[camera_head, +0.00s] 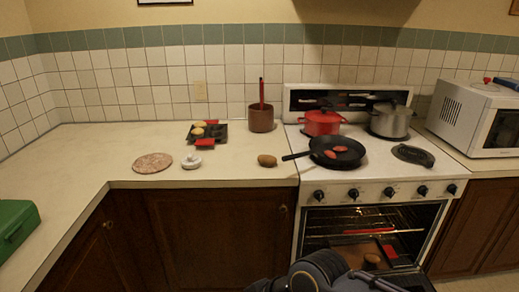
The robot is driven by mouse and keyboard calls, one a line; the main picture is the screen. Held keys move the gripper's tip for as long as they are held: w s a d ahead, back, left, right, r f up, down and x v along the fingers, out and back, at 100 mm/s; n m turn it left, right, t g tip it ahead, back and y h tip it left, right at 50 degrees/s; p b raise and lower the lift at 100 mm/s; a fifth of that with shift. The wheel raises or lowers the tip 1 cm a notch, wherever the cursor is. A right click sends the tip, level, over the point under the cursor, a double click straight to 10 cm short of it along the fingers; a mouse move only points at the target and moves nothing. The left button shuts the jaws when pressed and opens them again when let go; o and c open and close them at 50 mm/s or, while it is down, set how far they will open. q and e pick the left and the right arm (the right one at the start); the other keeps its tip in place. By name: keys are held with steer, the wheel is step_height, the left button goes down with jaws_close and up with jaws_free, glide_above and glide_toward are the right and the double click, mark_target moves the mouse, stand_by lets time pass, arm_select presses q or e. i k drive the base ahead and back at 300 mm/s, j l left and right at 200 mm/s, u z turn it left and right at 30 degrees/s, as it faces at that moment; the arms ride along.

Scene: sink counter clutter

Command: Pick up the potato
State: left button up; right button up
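A brown, oval potato (267,160) lies on the light countertop near its front edge, just left of the stove and close to the tip of the pan handle. Nothing touches it. A dark part of my arm (318,272) shows at the bottom edge, low in front of the stove and well apart from the potato. It looks like my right arm; its fingertips cannot be made out. My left gripper is not in view.
A black pan (337,153) with reddish pieces, a red pot (322,122) and a steel pot (391,120) stand on the stove. The lit oven (370,232) appears open below. A brown pot (261,118) stands behind the potato.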

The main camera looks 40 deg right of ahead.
mark_target(264, 160)
steer(key=i+l+z, duration=0.2)
steer(key=i+z, duration=0.2)
steer(key=i, duration=0.3)
steer(key=i+z, duration=0.4)
steer(key=i, duration=0.3)
steer(key=i+l, duration=0.45)
steer(key=l, duration=0.15)
